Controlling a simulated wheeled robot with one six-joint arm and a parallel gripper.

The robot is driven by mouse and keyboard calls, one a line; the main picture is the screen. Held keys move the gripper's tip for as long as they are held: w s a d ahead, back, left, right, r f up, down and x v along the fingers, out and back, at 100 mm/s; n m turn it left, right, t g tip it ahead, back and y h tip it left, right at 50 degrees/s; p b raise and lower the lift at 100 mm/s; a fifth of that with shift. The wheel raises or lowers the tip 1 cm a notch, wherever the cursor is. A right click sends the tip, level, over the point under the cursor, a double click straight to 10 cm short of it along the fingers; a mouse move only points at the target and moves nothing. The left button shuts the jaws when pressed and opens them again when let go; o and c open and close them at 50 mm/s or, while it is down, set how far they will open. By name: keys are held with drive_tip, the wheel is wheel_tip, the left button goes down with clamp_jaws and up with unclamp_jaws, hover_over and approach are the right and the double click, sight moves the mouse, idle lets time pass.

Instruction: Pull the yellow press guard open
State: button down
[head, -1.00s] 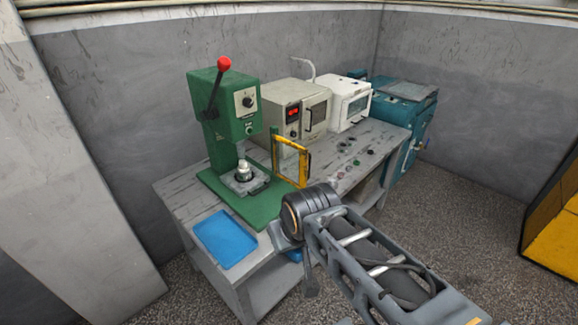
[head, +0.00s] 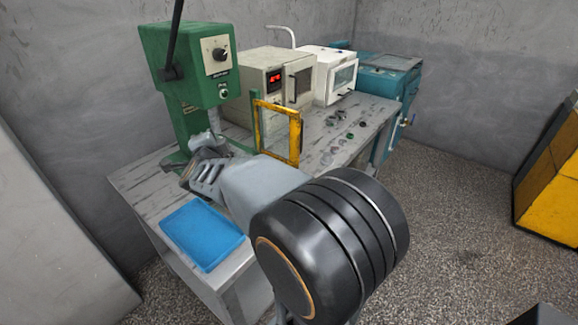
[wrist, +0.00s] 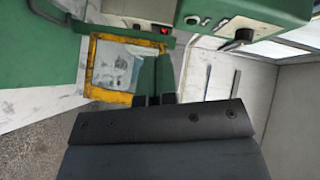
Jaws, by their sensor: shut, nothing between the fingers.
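The yellow press guard (head: 295,140) is a yellow frame around a clear pane. In the head view it stands out from the right side of the green press (head: 187,62), angled toward the table's front. In the wrist view the guard (wrist: 88,75) shows at upper left, beside the fingers. My gripper (head: 205,165) is in front of the press's work area, left of the guard in the head view. In the wrist view my gripper (wrist: 155,75) is shut with nothing in it. I cannot tell whether the fingers touch the guard. My wrist hides much of the press base.
A blue tray (head: 203,235) lies at the table's front left. A beige oven (head: 262,62) and a white unit (head: 330,68) stand behind the guard. Small parts (head: 340,140) lie on the table at right. A yellow cabinet (head: 550,185) stands far right.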

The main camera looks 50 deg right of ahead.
drive_tip(key=s+d+f+m+g+h+b, duration=0.3)
drive_tip(key=d+f+m+g+h, duration=0.2)
drive_tip(key=d+f+m, duration=0.15)
drive_tip(key=m+g+h+b, duration=0.3)
drive_tip(key=m+g, duration=0.3)
approach(294, 142)
drive_tip(key=d, duration=0.2)
drive_tip(key=d+p, duration=0.1)
drive_tip(key=d, duration=0.2)
drive_tip(key=w+d, duration=0.1)
drive_tip(key=d, duration=0.1)
drive_tip(key=shift+d+r, duration=0.15)
drive_tip(key=shift+d, duration=0.1)
